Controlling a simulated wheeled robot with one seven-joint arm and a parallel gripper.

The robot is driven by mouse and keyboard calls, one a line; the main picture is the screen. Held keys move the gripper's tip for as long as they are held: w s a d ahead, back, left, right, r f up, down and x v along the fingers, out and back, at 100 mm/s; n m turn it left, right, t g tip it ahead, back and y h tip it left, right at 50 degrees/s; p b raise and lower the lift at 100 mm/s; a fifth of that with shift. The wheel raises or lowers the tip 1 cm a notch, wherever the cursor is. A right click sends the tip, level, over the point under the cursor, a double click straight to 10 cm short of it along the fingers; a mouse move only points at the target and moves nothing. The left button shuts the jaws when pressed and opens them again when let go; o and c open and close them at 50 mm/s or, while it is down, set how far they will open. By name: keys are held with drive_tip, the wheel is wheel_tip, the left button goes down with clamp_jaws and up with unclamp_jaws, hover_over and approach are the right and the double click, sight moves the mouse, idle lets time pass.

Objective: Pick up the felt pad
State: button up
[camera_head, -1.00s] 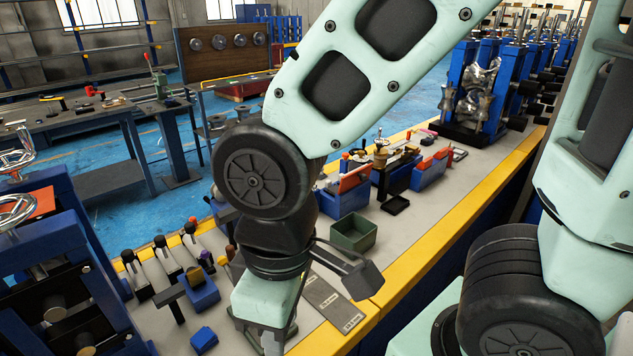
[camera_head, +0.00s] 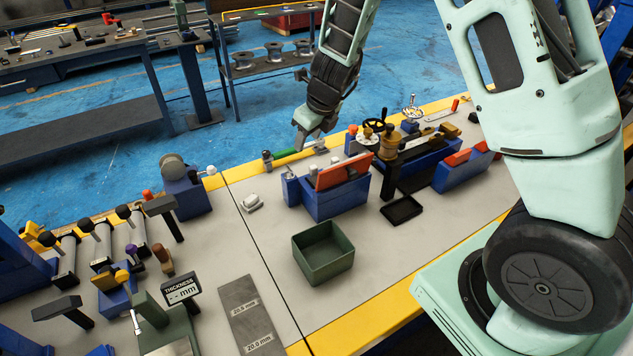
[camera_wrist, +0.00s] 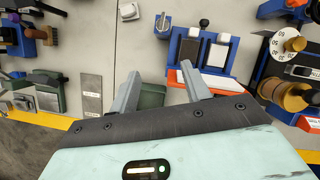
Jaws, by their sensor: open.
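I cannot surely tell which thing is the felt pad. A small whitish block (camera_head: 252,203) lies alone on the grey bench top, left of a blue box (camera_head: 330,200) with a raised red-orange lid. The block also shows at the top of the wrist view (camera_wrist: 129,10). In the wrist view the blue box holds a dark pad (camera_wrist: 184,50) and a white pad (camera_wrist: 217,54). My gripper (camera_wrist: 160,72) is open, with nothing between its fingers. In the head view my gripper (camera_head: 304,144) is above the bench's far edge, behind the blue box.
A green open bin (camera_head: 323,254) stands in front of the blue box. A black tray (camera_head: 401,211), a valve assembly (camera_head: 390,150) and another blue box (camera_head: 464,168) are to the right. A grey labelled plate (camera_head: 250,315) lies left. Bare bench surrounds the whitish block.

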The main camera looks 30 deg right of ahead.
drive_tip(key=w+d+f+m+h, duration=0.1)
drive_tip(key=w+d+f+m, duration=0.1)
drive_tip(key=d+f+m, duration=0.3)
drive_tip(key=n+b, duration=0.1)
drive_tip(key=b, duration=0.2)
approach(314, 167)
drive_tip(key=x, duration=0.2)
drive_tip(key=shift+w+a+f, duration=0.1)
drive_tip(key=shift+f, duration=0.25)
drive_tip(key=shift+t, duration=0.3)
drive_tip(key=shift+b+x, duration=0.55)
drive_tip(key=shift+x, duration=2.5)
drive_tip(key=shift+s, duration=0.2)
clamp_jaws()
